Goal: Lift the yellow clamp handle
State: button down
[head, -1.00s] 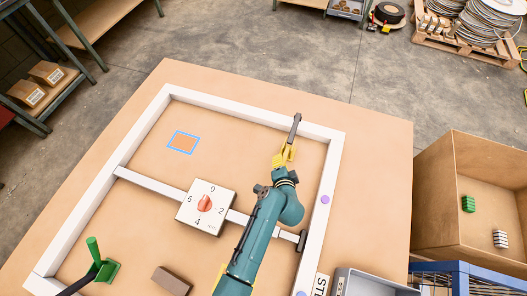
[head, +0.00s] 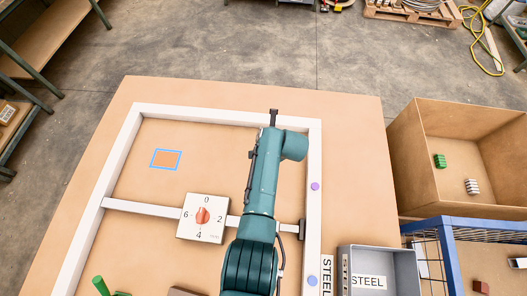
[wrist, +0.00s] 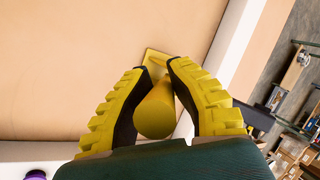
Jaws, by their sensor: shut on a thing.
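The yellow clamp handle (wrist: 155,112) shows end-on in the wrist view, a round yellow bar between the two yellow-and-black fingers. My gripper (wrist: 156,72) is shut on it, with a finger on either side. A yellow plate (wrist: 152,58) shows beyond the fingertips. In the head view my arm hides the handle and gripper at the far right corner of the white frame. A dark bar (head: 273,118) sticks up just beyond my arm there.
The white frame (head: 315,150) bounds the board. A grey bin (head: 378,254) and a cardboard box (head: 465,150) stand at right. A purple knob shows in the wrist view (wrist: 36,174).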

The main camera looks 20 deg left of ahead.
jog(key=shift+s+f, duration=0.1)
jog(key=shift+f, duration=0.05)
jog(key=c, duration=0.9)
grip_release()
jog(key=v, duration=1.2)
